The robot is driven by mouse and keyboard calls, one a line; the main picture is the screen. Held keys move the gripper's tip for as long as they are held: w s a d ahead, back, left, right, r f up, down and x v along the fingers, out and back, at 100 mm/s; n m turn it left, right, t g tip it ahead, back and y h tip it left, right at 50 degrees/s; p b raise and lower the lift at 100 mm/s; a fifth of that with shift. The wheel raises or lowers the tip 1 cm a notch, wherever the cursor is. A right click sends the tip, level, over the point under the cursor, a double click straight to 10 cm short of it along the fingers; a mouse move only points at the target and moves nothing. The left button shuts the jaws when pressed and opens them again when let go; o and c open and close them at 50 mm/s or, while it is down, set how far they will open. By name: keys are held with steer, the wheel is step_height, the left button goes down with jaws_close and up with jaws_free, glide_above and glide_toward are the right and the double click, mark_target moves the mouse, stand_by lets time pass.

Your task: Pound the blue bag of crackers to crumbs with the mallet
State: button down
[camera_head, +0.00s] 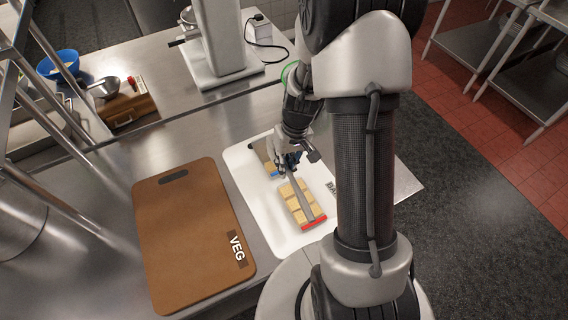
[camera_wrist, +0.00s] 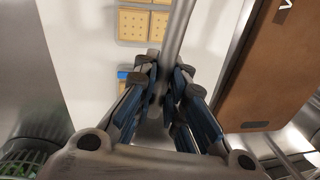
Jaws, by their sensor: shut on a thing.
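My gripper (camera_head: 285,158) is shut on the grey metal mallet (camera_head: 302,192). Its long bar slants from the fingers across the larger group of crackers; I cannot tell whether it touches them. In the wrist view the bar (camera_wrist: 180,25) runs up from between the fingers (camera_wrist: 163,78). A wider grey part lies at the gripper. The blue-edged bag of crackers (camera_head: 275,174) lies on the white board, mostly hidden by my gripper. Its blue edge (camera_wrist: 123,75) shows left of the fingers. I cannot tell how whole its crackers are.
A red-edged bag (camera_head: 307,223) with whole crackers lies on the white board (camera_head: 240,165). A brown VEG board (camera_head: 190,235) lies to the left. A blue bowl (camera_head: 58,64), a wooden box (camera_head: 127,105) and a grey appliance (camera_head: 222,45) stand behind.

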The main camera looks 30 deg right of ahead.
stand_by(0.3)
step_height(320, 180, down, 4)
steer(key=b, duration=0.3)
steer(key=shift+b, duration=0.35)
step_height(320, 180, up, 7)
steer(key=p, duration=0.5)
steer(key=shift+f, duration=0.15)
